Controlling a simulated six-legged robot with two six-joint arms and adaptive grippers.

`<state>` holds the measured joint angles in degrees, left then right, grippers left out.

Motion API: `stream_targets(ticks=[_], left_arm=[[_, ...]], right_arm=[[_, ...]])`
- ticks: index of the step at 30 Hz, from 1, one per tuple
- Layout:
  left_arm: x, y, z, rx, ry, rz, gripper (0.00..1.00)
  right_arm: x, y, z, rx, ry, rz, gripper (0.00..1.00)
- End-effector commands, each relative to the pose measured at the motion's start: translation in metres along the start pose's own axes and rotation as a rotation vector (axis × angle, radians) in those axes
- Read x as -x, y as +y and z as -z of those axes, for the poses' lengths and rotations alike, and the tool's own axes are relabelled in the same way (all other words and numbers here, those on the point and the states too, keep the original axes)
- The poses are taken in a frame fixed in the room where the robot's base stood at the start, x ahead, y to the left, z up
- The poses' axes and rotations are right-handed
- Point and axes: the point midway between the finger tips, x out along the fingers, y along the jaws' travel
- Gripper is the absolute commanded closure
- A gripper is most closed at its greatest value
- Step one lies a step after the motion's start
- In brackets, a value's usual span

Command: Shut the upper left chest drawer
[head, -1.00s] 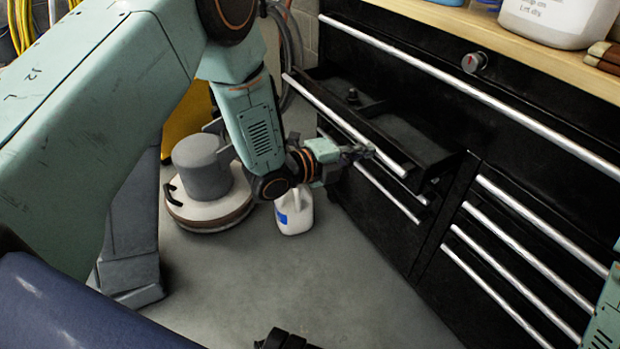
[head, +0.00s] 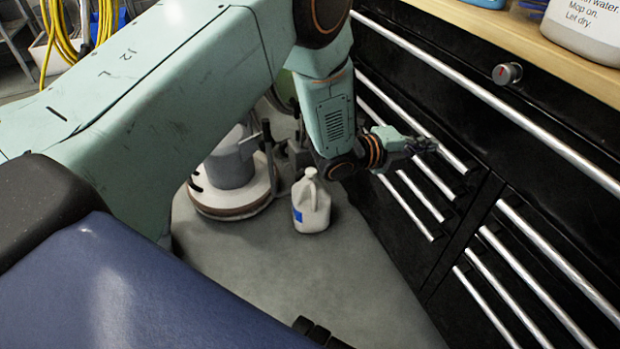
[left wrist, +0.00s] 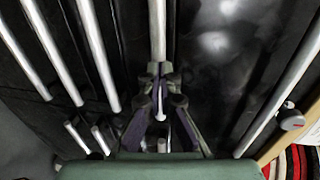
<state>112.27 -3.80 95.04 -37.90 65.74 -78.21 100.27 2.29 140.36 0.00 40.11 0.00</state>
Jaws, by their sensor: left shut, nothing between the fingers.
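The upper left drawer (head: 398,109) of the black chest sits in line with the chest front, its inside no longer showing, so it looks shut. Its silver handle bar runs along its top edge. My left gripper (head: 426,146) is shut and empty, with its fingertips at this handle; I cannot tell whether they touch. My right gripper is not in view.
A wide top drawer bar (head: 480,95) and a knob (head: 507,73) lie above. More drawers (head: 550,262) are at the right. A white jug (head: 311,205) and a round floor machine (head: 232,180) stand on the floor below my left arm. Open floor lies in front.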

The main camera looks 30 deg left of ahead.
Motion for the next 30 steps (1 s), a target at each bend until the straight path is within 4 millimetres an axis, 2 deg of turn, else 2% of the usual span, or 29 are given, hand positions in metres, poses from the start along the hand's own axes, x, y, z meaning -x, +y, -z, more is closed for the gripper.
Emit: stream_targets(ticks=[30], left_arm=[[-0.0041, -0.0054, -0.0006, -0.004, 0.001, 0.006, 1.0]], right_arm=[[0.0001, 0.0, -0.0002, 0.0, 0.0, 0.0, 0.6]])
